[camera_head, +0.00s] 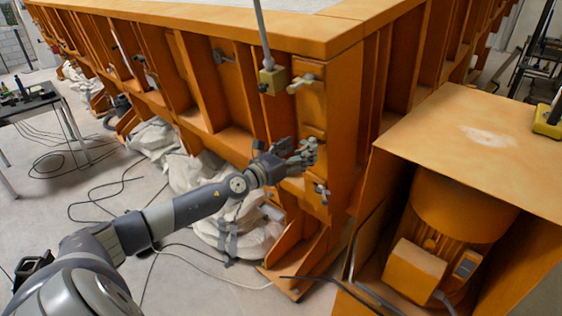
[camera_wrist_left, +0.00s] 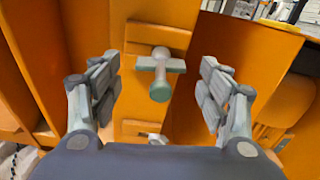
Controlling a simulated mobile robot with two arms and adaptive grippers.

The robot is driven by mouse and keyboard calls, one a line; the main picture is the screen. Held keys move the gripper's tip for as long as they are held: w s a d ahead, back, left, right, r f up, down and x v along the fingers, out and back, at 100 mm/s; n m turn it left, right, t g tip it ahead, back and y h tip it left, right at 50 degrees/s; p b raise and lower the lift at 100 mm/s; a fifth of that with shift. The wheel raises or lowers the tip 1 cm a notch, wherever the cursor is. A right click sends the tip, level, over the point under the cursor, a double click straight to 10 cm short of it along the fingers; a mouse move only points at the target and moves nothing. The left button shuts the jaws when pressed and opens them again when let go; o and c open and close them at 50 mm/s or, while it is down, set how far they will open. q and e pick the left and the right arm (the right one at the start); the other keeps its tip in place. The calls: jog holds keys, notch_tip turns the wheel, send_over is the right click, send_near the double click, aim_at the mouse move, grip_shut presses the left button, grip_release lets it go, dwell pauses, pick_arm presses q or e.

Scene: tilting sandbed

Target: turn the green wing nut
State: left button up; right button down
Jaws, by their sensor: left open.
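In the left wrist view, a pale wing nut (camera_wrist_left: 160,66) with a crossbar and a greenish rounded end stands out from an orange plate. It lies between the spread fingers of my left gripper (camera_wrist_left: 160,95), which is open and not touching it. In the head view my left gripper (camera_head: 304,153) is at the corner post of the orange frame. A pale yellowish wing nut (camera_head: 301,83) is above it, and a grey one (camera_head: 321,193) is below it. I cannot tell for certain which of these is the one in the wrist view. My right gripper is not in view.
The orange sandbed frame (camera_head: 345,110) stands close around the hand. A yellow block on a rod (camera_head: 272,80) hangs to the upper left. An orange box with a motor (camera_head: 430,225) stands at the right. White sacks (camera_head: 240,220) and cables lie on the floor below.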

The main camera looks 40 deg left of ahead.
pick_arm(q)
jog(key=s, duration=0.9)
jog(key=shift+a, duration=0.45)
jog(key=shift+s, duration=0.1)
